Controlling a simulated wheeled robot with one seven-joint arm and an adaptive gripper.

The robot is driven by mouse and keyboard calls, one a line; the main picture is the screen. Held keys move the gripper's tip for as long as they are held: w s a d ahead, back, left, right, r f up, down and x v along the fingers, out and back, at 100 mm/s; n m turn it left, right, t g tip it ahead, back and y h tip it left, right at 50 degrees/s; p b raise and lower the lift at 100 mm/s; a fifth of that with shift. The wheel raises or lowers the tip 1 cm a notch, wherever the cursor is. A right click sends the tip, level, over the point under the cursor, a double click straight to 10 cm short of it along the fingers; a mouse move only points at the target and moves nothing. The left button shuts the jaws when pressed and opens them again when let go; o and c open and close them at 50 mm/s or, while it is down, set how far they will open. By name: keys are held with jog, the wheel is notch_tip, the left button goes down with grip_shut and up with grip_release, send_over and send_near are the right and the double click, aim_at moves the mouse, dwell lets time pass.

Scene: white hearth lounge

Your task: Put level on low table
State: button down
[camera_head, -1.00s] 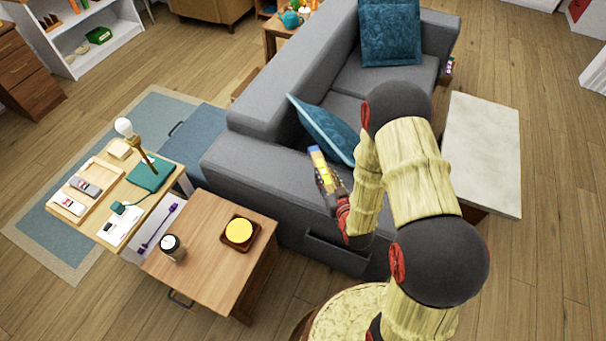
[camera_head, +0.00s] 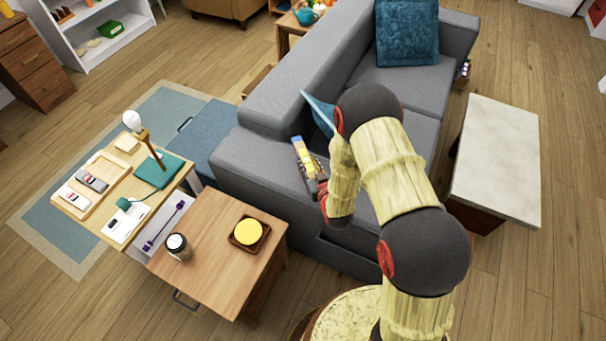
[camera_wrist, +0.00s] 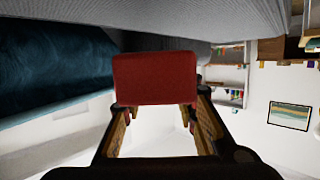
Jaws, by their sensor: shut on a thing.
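My gripper (camera_head: 308,166) is shut on the level (camera_head: 302,152), a small bar showing yellow with a bluish end in the head view. In the wrist view a plain red face of the held thing (camera_wrist: 155,78) sits between my fingers. The level is held up in front of the grey sofa's near arm. The low table (camera_head: 497,155), with a pale stone-like top and dark reddish base, stands to the right, in front of the sofa seat. Its visible top is bare. My arm lies between the gripper and that table in the picture.
The grey sofa (camera_head: 262,165) with blue cushions fills the middle. A wooden cabinet (camera_head: 215,285) holds a dark jar (camera_head: 178,246) and a yellow round thing on a dark tray. A cluttered desk (camera_head: 100,225) with a lamp is at left. Floor right of the low table is clear.

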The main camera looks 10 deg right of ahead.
jog(key=shift+w+a+f+b, duration=0.2)
jog(key=shift+a+f, duration=0.25)
jog(key=shift+f, duration=0.1)
jog(key=shift+w+a+f+b, duration=0.15)
jog(key=shift+w+a+f, duration=0.05)
jog(key=shift+a+f, duration=0.3)
notch_tip(320, 180, down, 4)
jog(key=shift+r+b, duration=0.2)
jog(key=shift+b, duration=0.7)
jog(key=shift+r, duration=0.15)
jog(key=c, duration=1.4)
grip_release()
